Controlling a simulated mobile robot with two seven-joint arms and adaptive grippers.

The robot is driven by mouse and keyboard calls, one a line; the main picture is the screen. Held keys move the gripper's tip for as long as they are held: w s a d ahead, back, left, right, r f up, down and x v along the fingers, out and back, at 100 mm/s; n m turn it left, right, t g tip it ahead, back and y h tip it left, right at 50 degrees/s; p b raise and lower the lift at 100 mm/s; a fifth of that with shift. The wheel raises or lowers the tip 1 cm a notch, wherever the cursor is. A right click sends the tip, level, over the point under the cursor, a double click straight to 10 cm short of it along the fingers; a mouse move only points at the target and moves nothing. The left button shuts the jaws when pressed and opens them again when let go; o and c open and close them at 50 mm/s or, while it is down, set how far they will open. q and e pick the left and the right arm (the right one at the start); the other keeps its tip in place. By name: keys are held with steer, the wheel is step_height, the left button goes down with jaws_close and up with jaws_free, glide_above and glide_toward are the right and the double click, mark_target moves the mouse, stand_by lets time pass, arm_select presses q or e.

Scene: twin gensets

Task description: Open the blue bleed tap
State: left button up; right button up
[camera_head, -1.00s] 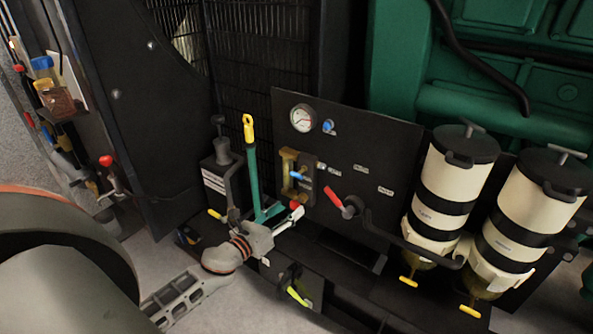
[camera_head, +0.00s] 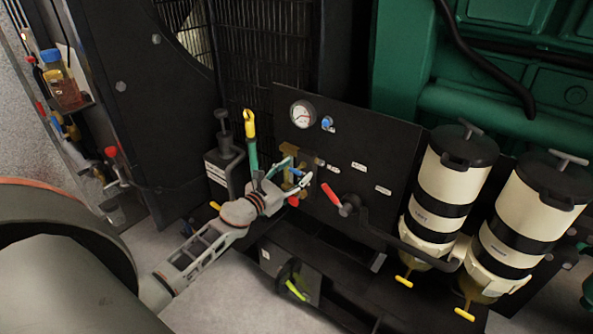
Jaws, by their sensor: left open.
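A small blue lever (camera_head: 297,172) sits at a brass fitting on the black panel (camera_head: 345,205); I take it as the blue bleed tap. Another blue knob (camera_head: 327,123) is on the panel beside the gauge. My left gripper (camera_head: 299,184) is open right at the blue lever, its fingers overlapping the lever and the brass fitting in the picture. I cannot tell whether they touch the lever. The gripper and its wrist hide part of the fitting. My right gripper is not in view.
A yellow-tipped upright handle (camera_head: 249,123) stands close to the left of my gripper. A red lever (camera_head: 333,196) is close on its right. Two cream filter canisters (camera_head: 431,185) stand farther right. A round gauge (camera_head: 303,114) is above. A yellow-green handle (camera_head: 297,290) is below.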

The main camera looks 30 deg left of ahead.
arm_select(q)
steer(key=shift+w+d, duration=0.1)
steer(key=shift+w, duration=0.4)
steer(key=c, duration=1)
steer(key=shift+c, duration=0.2)
